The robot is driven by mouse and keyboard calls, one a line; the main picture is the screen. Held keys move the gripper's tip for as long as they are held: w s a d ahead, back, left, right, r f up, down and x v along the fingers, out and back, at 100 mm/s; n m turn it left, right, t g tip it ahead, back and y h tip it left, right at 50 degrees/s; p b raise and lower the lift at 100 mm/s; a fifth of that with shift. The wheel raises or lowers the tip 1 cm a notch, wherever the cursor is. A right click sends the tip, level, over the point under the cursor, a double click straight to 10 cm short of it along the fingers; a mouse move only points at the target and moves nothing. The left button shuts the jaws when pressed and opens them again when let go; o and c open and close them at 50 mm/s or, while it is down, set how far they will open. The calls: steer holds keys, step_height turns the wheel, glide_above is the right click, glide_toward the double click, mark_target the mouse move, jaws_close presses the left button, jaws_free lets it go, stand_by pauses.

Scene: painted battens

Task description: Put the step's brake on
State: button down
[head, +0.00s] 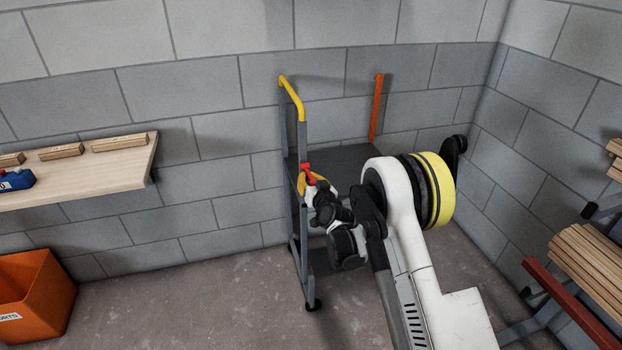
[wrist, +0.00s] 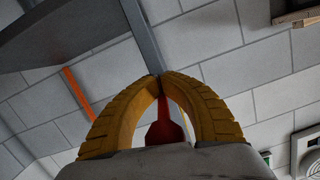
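The step (head: 304,225) is a grey-framed wheeled stand with dark treads and a yellow-topped rail, against the block wall. A red lever (head: 307,174) sits on its near upright, at about top-tread height. In the wrist view, the red lever (wrist: 165,128) lies between my gripper's yellow fingers, its wide end toward the palm. My gripper (head: 316,180) is at that upright; in the wrist view my gripper (wrist: 160,78) has its fingertips drawn together around the lever's narrow part, in front of the grey post. The lever's joint is hidden by the fingertips.
An orange post (head: 376,108) stands behind the step. A wooden shelf (head: 100,176) with battens and a blue tool is on the left, above an orange bin (head: 35,298). A batten rack (head: 570,292) stands on the right. The floor left of the step is clear.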

steer(key=c, duration=1.8)
jaws_free()
steer(key=shift+w+d, duration=0.1)
steer(key=shift+d, duration=0.2)
steer(key=shift+c, duration=0.2)
steer(key=o, duration=0.4)
steer(key=shift+r, duration=0.1)
steer(key=shift+a, duration=0.2)
